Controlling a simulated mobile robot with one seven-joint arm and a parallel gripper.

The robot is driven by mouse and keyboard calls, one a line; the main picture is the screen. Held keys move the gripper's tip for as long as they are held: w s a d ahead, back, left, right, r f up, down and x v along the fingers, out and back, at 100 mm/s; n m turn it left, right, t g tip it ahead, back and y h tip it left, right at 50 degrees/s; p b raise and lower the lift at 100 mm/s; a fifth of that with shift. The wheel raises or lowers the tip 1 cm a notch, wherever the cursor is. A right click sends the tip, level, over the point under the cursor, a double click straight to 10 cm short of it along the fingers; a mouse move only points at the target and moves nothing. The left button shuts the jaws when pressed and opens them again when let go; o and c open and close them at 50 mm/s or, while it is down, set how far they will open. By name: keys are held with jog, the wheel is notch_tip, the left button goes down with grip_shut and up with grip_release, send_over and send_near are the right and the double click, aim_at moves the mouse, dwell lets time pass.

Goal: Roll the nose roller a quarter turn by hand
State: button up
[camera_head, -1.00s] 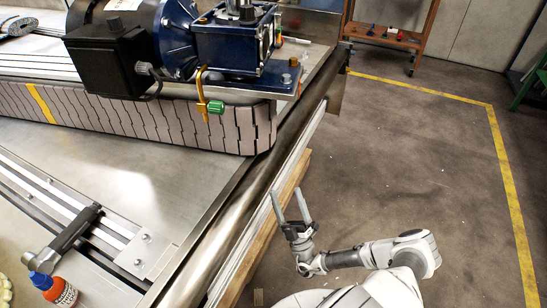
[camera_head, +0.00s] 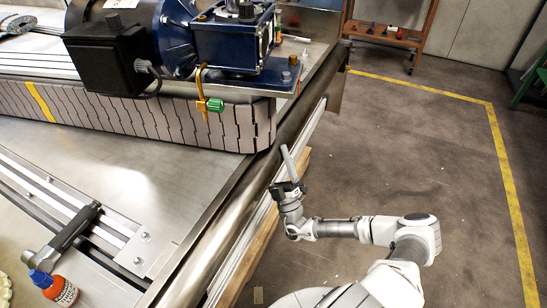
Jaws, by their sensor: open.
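The nose roller (camera_head: 226,222) looks like the long, shiny steel cylinder running diagonally along the near edge of the conveyor frame. Its upper part passes close by the curved end of the grey slatted belt (camera_head: 170,122). My gripper (camera_head: 285,153) is beside the roller's outer side, around the middle of its length, with its fingers pointing up. The fingers are open and nearly overlap from this angle, with nothing seen between them. I cannot tell whether a fingertip touches the roller.
A blue gear motor (camera_head: 232,42) with a black box stands above the belt. A brass fitting with a green knob (camera_head: 215,105) hangs before the belt. An orange bottle (camera_head: 62,291) stands lower left. A wooden trolley (camera_head: 390,35) is far back. The floor at right is clear.

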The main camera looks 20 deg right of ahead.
jog(key=c, duration=1)
jog(key=n+y+p, duration=0.1)
jog(key=n+g+p, duration=0.1)
jog(key=shift+r+y+p, duration=0.4)
jog(key=n+g+y+p, duration=0.1)
jog(key=n+g+p, duration=0.1)
jog(key=p, duration=0.1)
jog(key=shift+s, duration=0.1)
jog(key=shift+f+n+g+y+p, duration=0.2)
jog(key=shift+n+g+y+p, duration=0.3)
jog(key=shift+g+p, duration=0.4)
jog(key=shift+f, duration=0.1)
jog(key=o, duration=1)
jog(key=shift+d, duration=0.1)
